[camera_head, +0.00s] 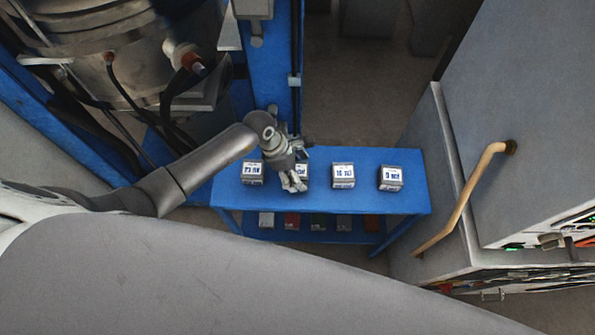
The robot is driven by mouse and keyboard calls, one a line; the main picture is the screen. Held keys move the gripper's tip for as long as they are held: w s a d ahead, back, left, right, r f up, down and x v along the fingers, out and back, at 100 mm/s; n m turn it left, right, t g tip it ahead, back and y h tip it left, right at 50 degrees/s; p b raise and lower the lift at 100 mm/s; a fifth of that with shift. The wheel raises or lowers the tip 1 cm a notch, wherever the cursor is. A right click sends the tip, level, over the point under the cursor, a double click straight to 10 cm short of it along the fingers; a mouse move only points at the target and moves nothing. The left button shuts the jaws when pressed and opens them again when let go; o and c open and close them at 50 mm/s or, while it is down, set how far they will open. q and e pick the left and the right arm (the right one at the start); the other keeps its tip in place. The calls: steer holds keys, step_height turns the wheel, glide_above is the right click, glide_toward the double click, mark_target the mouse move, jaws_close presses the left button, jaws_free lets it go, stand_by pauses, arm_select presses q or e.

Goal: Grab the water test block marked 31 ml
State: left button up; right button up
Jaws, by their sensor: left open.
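Several small grey blocks with white labels stand in a row on the blue table. The far-left block (252,173) and the two right blocks (343,175) and (391,178) show whole. The second block from the left (302,171) is partly hidden behind my left gripper. Its label cannot be read in full, and the other labels are too small to read surely, so I cannot confirm which is marked 31 ml. My left gripper (294,184) is open, fingers pointing down at or just in front of the second block. Contact cannot be told. My right gripper is out of view.
The blue table (413,196) has a lower shelf with several coloured blocks (291,220). A blue post (283,70) and metal machinery (120,60) stand behind and left. A grey cabinet with a tan handle (463,205) stands at the right.

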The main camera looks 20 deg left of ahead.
arm_select(q)
steer(key=shift+c, duration=0.3)
steer(key=c, duration=1.2)
steer(key=shift+c, duration=0.6)
steer(key=shift+r, duration=0.2)
